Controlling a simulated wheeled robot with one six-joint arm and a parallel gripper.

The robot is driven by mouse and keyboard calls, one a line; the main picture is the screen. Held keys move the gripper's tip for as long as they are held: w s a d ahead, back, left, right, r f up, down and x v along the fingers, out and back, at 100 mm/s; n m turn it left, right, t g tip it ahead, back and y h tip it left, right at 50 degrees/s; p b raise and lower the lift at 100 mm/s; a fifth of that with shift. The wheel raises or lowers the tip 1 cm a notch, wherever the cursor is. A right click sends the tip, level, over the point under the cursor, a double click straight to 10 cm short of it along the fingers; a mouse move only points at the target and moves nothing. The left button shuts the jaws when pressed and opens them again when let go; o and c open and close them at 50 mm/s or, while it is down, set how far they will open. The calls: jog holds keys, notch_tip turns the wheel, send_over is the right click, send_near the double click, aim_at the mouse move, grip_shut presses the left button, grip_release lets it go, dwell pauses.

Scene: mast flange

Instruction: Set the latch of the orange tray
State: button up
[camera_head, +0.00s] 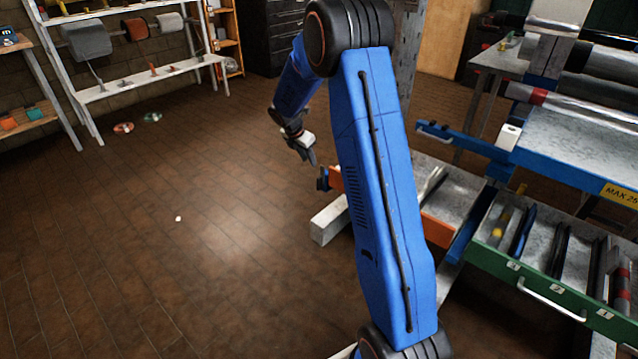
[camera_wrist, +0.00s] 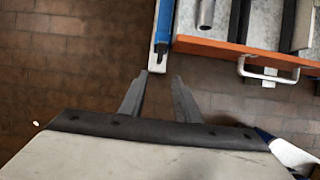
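The orange tray (camera_head: 437,230) stands out to the right of my forearm in the head view, partly hidden by it. In the wrist view its orange front edge (camera_wrist: 225,48) and pale handle (camera_wrist: 265,73) are at the upper right. A blue bar (camera_wrist: 163,30) with a dark end lies along a pale strip left of the tray; it looks like the latch. Contact is not visible.
A green drawer (camera_head: 555,290) with a pale handle stands open at the right, beneath a blue-edged bench (camera_head: 570,150). A pale beam (camera_head: 325,222) juts out below the tray. A white shelf rack (camera_head: 150,80) stands at the back left. The floor at left is mostly clear.

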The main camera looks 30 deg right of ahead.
aim_at(317, 178)
jog(key=x, duration=1.7)
jog(key=shift+d+f, duration=0.1)
jog(key=shift+f, duration=0.15)
jog(key=shift+c, duration=0.3)
grip_shut()
